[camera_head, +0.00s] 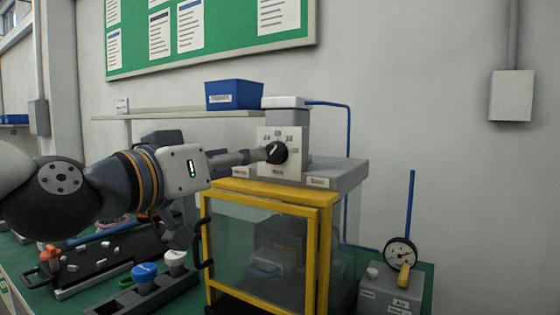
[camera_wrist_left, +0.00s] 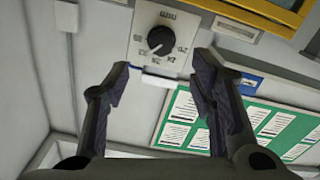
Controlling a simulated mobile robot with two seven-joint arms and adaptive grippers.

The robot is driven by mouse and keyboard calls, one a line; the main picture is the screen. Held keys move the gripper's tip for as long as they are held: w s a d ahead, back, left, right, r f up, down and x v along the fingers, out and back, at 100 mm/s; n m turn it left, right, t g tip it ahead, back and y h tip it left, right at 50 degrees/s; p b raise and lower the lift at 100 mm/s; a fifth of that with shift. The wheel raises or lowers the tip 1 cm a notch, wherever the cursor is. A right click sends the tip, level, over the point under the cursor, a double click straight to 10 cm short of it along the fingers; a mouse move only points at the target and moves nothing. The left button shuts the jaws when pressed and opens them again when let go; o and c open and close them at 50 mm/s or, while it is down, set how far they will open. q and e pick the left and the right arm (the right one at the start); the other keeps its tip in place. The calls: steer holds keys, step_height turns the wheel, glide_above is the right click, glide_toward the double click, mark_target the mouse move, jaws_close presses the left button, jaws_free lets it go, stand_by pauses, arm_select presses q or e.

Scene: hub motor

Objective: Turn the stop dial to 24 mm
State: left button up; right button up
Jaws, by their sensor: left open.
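The stop dial (camera_head: 277,152) is a round black knob on a pale square plate (camera_head: 293,138) on the grey unit above the yellow-framed cabinet. Small labels ring the knob, too small to read surely. In the wrist view the picture is turned over; the dial (camera_wrist_left: 160,40) lies beyond the fingertips, with a white mark at its lower left. My left gripper (camera_head: 258,155) reaches in from the left, its fingers close to the dial in the head view. In the wrist view the left gripper (camera_wrist_left: 161,76) is open and empty, the dial roughly centred between its fingers. My right gripper is not seen.
The yellow-framed cabinet (camera_head: 318,240) with clear panels stands below the dial. A blue bin (camera_head: 234,95) sits on the shelf behind. A round gauge (camera_head: 401,254) stands at the right.

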mark_target(272, 154)
arm_select(q)
steer(key=x, duration=0.9)
steer(key=shift+w+f+b, duration=0.2)
steer(key=shift+f+b, duration=0.15)
steer(key=c, duration=1.2)
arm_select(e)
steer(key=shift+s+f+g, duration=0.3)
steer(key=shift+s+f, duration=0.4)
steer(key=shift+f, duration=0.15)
arm_select(q)
steer(key=shift+o, duration=0.3)
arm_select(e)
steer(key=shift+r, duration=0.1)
arm_select(q)
steer(key=n, duration=0.1)
steer(key=n+p, duration=0.1)
steer(key=shift+s+r+n, duration=0.1)
steer(key=shift+r+n, duration=0.1)
steer(key=shift+n, duration=0.2)
steer(key=n+p, duration=0.1)
steer(key=n, duration=0.3)
steer(key=shift+d+n, duration=0.15)
steer(key=shift+n, duration=0.15)
steer(key=n, duration=0.4)
steer(key=shift+p, duration=0.4)
steer(key=shift+n, duration=2.1)
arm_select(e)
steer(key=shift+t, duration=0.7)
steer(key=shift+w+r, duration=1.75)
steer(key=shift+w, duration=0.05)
